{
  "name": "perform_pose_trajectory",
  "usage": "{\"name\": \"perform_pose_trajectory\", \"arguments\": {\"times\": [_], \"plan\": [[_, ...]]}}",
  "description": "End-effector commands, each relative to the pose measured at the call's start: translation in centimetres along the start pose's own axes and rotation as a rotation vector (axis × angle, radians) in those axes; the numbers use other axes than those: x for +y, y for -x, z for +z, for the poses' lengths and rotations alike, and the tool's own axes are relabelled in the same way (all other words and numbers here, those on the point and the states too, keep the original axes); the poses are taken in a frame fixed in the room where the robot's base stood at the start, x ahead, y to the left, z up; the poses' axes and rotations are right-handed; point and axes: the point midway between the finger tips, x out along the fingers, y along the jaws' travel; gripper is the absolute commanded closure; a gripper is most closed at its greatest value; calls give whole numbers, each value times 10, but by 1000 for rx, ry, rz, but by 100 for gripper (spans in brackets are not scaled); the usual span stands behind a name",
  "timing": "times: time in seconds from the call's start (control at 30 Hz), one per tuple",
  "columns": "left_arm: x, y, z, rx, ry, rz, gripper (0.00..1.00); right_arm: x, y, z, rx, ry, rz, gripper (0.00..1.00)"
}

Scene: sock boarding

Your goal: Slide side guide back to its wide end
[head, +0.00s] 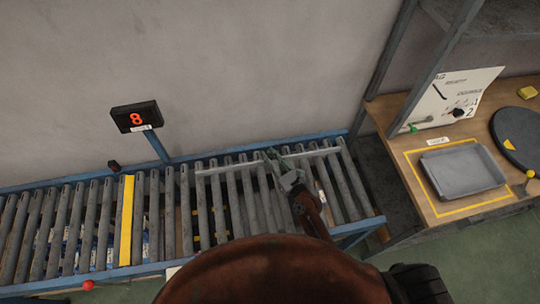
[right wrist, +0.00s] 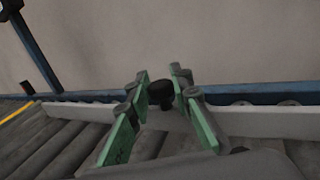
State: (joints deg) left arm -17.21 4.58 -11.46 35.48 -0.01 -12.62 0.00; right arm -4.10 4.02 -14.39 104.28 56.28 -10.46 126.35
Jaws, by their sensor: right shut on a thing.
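The side guide (head: 228,167) is a thin light-grey bar lying across the rollers near the back rail of the conveyor. It also shows as a pale bar in the right wrist view (right wrist: 262,123). A dark round knob (right wrist: 160,92) stands at the guide, between the green-sided fingers of my right gripper (right wrist: 162,79). In the head view my right gripper (head: 272,156) is at the middle of the guide, its fingers closed around the knob, which they largely hide there. My left gripper is not in view.
The roller conveyor (head: 205,205) has blue side rails and a yellow strip (head: 127,220) across it. A black display reading 8 (head: 135,117) stands behind. At right, a wooden bench (head: 425,190) holds a grey tray (head: 462,170). The rollers around the guide look clear.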

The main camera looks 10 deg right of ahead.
Motion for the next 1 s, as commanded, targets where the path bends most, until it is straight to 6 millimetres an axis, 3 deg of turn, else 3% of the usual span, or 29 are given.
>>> {"name": "perform_pose_trajectory", "arguments": {"times": [0.17, 0.5, 0.6, 0.93, 0.97, 1.0], "plan": [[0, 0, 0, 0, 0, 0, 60, -2, -2, 0, -1, 1, -1, 100], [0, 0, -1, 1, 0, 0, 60, -24, -57, 1, -2, 2, -1, 100], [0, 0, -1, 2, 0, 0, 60, -27, -65, 1, -2, 1, -1, 100], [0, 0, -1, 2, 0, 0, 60, -28, -68, 2, -3, 1, -1, 100], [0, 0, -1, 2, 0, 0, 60, -28, -68, 2, -3, 1, -2, 78], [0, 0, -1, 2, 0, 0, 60, -29, -68, 2, -3, 1, -2, 75]]}}
